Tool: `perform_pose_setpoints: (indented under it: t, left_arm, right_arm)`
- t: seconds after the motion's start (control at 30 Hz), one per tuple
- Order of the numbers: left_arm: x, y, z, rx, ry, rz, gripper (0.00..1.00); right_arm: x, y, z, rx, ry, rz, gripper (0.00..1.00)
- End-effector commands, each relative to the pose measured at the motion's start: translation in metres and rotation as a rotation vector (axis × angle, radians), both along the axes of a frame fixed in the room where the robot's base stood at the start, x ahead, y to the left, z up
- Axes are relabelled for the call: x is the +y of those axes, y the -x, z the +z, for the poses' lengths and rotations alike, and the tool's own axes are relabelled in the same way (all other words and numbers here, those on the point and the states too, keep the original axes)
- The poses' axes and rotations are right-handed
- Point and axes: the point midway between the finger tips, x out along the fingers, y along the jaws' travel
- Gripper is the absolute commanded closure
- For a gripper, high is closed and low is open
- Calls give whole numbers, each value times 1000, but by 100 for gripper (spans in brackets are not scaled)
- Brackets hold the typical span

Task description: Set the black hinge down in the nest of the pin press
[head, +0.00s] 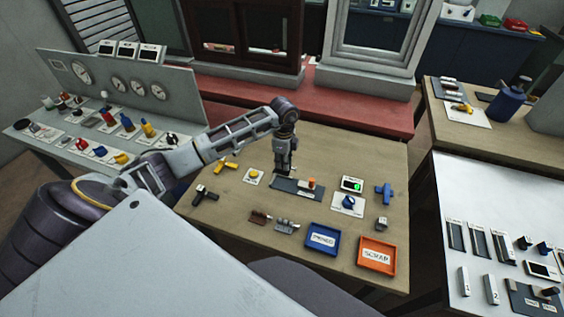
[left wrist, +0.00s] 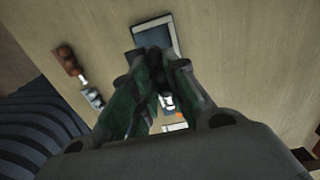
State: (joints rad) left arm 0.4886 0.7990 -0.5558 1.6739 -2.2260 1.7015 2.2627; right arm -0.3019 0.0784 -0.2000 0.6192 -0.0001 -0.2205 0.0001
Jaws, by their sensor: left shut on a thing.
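My left gripper (head: 284,168) points down over the dark base plate of the pin press (head: 290,186) on the wooden table. The press has an orange-topped part (head: 312,183) at its right end. In the left wrist view the two fingers (left wrist: 158,75) are closed on a small black piece (left wrist: 153,54), which looks like the black hinge; the fingers hide most of it. The piece overlaps the dark plate (left wrist: 153,36) in that view. I cannot tell whether it touches the plate or hangs just above it. My right gripper is not in view.
A brown hinge (head: 260,217) and a grey hinge (head: 287,226) lie nearer me. A blue bin (head: 310,248) and an orange scrap bin (head: 370,268) stand at the front right. A yellow button (head: 254,176) sits left of the press, a green-lit display (head: 352,184) right.

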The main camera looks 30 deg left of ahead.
Motion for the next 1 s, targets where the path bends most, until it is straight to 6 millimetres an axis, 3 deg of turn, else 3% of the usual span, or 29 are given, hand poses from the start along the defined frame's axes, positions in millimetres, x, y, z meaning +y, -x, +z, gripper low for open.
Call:
perform_pose_setpoints:
  t: [0.67,1.0]
  left_arm:
    - [-2,-3,-1,0,0,4,100]
    - [-2,-3,-11,1,0,3,100]
  right_arm:
    - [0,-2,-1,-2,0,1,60]
    - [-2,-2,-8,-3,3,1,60]
